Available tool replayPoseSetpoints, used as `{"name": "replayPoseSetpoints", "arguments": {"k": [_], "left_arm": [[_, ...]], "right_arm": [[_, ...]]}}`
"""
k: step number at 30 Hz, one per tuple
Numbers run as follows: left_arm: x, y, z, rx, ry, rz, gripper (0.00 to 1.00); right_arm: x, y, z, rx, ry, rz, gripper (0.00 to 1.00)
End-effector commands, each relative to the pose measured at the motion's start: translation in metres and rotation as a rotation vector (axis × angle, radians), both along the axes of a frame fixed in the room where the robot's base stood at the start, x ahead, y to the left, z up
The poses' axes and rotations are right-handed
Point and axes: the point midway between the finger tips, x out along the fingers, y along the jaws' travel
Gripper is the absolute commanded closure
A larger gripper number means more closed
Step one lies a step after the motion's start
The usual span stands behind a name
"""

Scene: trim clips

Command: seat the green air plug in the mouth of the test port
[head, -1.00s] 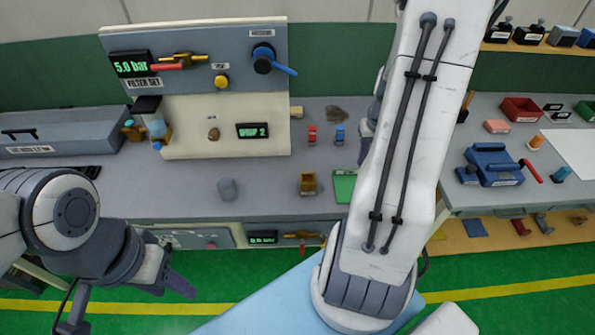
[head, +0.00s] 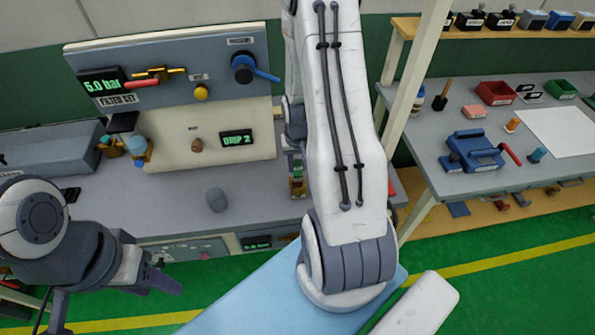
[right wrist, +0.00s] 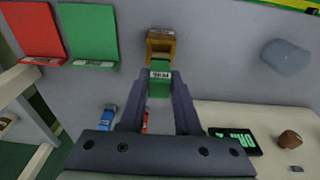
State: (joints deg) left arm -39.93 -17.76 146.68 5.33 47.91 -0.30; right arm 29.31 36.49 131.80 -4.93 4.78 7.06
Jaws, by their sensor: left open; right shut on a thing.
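The green air plug (right wrist: 160,80), with a white label on it, is between the fingers of my right gripper (right wrist: 160,95), which is shut on it. The brass-yellow test port (right wrist: 161,43) stands on the bench just beyond the plug in the right wrist view. The two look close together there; I cannot tell whether they touch. In the head view the port (head: 298,188) shows beside my right arm, which hides most of the right gripper. My left gripper (head: 110,298) is open and empty at the lower left, in front of the bench.
Red (right wrist: 34,32) and green (right wrist: 88,34) labelled pads lie beside the port. A blue plug (right wrist: 108,117) and a partly hidden red one (right wrist: 145,120) are nearby. A grey rounded piece (head: 216,199) sits on the bench. A gauge panel (head: 170,75) stands behind.

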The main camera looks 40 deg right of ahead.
Motion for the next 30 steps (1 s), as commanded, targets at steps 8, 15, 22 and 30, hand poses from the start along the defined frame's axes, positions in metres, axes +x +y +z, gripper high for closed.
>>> {"name": "replayPoseSetpoints", "arguments": {"k": [8, 15, 22, 30], "left_arm": [[0.000, 0.000, -0.021, 0.000, 0.000, 0.003, 0.50], [0.000, 0.000, -0.022, 0.000, 0.000, 0.004, 0.50], [0.000, 0.000, -0.022, 0.000, 0.000, 0.004, 0.50], [0.000, 0.000, -0.020, 0.000, 0.000, 0.004, 0.50]], "right_arm": [[0.000, 0.000, -0.039, 0.000, 0.001, -0.002, 1.00], [0.000, 0.000, -0.041, 0.000, -0.001, -0.003, 1.00], [0.000, 0.000, -0.041, 0.000, 0.000, -0.003, 0.38], [0.000, 0.000, -0.038, -0.001, 0.000, -0.003, 0.38]]}}
